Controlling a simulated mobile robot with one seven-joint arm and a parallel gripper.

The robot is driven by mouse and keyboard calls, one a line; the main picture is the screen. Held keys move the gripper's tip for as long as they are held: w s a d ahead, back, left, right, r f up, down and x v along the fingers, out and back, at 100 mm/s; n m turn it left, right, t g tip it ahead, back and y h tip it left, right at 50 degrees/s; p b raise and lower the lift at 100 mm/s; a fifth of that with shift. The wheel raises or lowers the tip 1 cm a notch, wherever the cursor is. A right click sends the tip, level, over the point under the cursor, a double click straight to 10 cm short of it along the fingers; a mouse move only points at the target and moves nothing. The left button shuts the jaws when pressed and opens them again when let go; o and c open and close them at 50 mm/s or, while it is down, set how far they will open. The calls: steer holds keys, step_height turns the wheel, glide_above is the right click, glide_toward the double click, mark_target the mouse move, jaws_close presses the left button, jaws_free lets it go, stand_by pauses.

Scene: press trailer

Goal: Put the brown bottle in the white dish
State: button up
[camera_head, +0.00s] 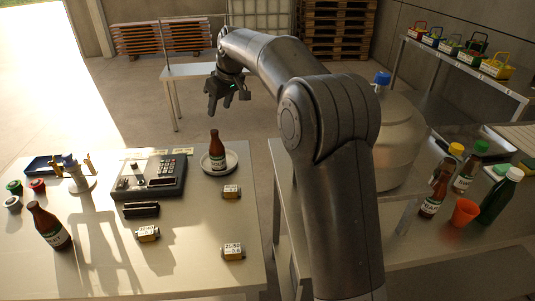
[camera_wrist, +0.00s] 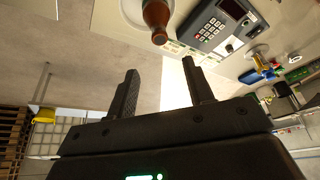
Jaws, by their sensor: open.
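In the wrist view this bottle (camera_wrist: 156,14) and the dish (camera_wrist: 130,12) are cut off by the top edge. My gripper (camera_head: 216,106) is open and empty, above and behind the bottle, clear of it. In the wrist view its two fingers (camera_wrist: 160,74) are spread with nothing between them. A second brown bottle (camera_head: 48,228) stands at the table's left front. Another brown bottle (camera_head: 433,192) stands on the right table.
A keypad device (camera_head: 149,176) stands left of the dish, with several small labelled blocks (camera_head: 233,252) in front. A large metal tank (camera_head: 398,140), a green bottle (camera_head: 500,196) and an orange cup (camera_head: 465,212) are on the right table. A gap separates the tables.

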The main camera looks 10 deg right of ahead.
steer(key=s+d+r+m+h, duration=0.1)
steer(key=s+d+r, duration=0.1)
steer(key=s+d, duration=0.35)
steer(key=s+d+r+m+t, duration=0.1)
steer(key=s+d+r+m, duration=0.1)
steer(key=s, duration=0.7)
steer(key=s+d+r+m+h, duration=0.1)
steer(key=s+d+r, duration=0.1)
steer(key=s+d, duration=0.35)
steer(key=s+d+f+m, duration=0.1)
steer(key=s+d+f, duration=0.1)
steer(key=s, duration=0.5)
steer(key=s+d+f+m+t, duration=0.1)
steer(key=s+f, duration=0.3)
steer(key=s, duration=0.4)
steer(key=s+d+f+m+h, duration=0.1)
steer(key=s+d+f+m, duration=0.1)
steer(key=s, duration=0.5)
steer(key=shift+s+d+f+m, duration=0.4)
steer(key=shift+f+m, duration=0.1)
steer(key=shift+f, duration=0.45)
stand_by(2.8)
